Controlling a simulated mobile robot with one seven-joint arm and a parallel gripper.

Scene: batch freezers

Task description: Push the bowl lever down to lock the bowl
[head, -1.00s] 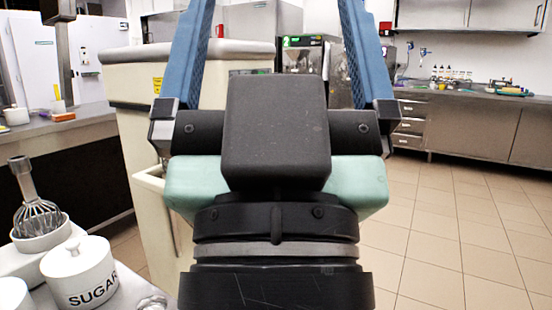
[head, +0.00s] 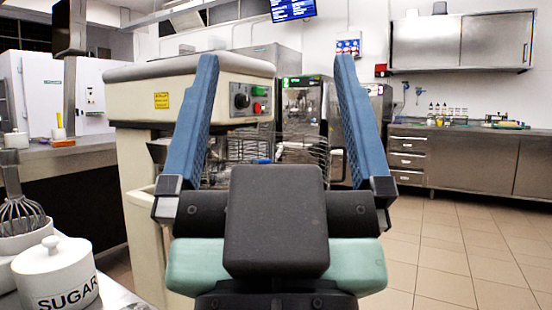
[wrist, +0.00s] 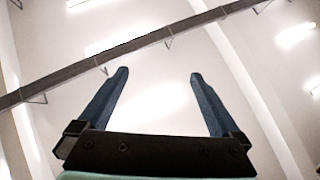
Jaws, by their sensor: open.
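My gripper (head: 272,68) is open and empty, with its two blue fingers pointing up in front of the head camera. It also shows in the wrist view (wrist: 158,76), spread against the ceiling. A large cream mixer (head: 185,82) with a grey top and a control panel (head: 249,100) stands behind my gripper, left of centre. A wire guard (head: 290,142) shows between the fingers under the mixer's head. The bowl and its lever cannot be made out; my gripper covers much of that area.
A white sugar jar (head: 56,272) and a whisk (head: 20,205) in a bowl stand on a counter at lower left. Steel machines (head: 304,100) stand at the back. A steel counter (head: 460,158) runs along the right. The tiled floor (head: 445,235) at right is clear.

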